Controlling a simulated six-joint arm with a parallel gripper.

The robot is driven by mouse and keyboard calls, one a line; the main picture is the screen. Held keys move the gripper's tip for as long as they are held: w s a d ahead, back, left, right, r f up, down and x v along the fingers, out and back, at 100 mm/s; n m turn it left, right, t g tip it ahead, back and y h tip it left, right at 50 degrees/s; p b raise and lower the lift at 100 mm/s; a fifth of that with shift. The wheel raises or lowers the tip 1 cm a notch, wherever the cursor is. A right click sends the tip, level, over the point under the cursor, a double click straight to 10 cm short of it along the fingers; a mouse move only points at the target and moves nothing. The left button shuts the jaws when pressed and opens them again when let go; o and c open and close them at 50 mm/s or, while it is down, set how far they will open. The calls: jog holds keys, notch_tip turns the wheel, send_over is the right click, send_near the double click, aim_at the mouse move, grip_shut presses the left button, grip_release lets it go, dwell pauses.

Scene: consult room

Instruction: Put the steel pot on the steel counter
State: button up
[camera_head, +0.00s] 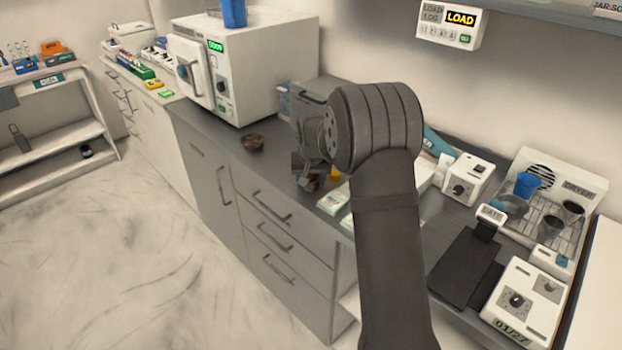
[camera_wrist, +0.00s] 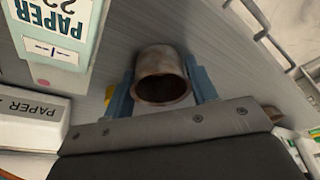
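A small round metal pot (camera_wrist: 160,68), grey with brownish tones, sits between the two blue fingers of my gripper (camera_wrist: 161,88) in the wrist view. Its open mouth faces the camera, and a finger lies against each side. In the head view my gripper (camera_head: 310,172) is low over the grey steel counter (camera_head: 222,137), partly hidden by my own arm. The pot (camera_head: 310,184) shows there only as a small dark brownish shape. The counter's brushed surface also shows in the wrist view (camera_wrist: 215,35). I cannot tell whether the pot touches it.
A brown bowl (camera_head: 252,142) stands on the counter left of my gripper. A white oven-like machine (camera_head: 252,65) stands behind it. Paper boxes (camera_wrist: 57,30) are close by on the left in the wrist view. A drying rack with cups (camera_head: 550,205) is at the right.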

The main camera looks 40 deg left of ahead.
jog(key=o, duration=0.4)
jog(key=shift+r, duration=0.15)
jog(key=v, duration=1.2)
jog(key=x, duration=1.2)
jog(key=shift+f, duration=0.3)
notch_tip(320, 180, up, 3)
jog(key=shift+r, duration=0.8)
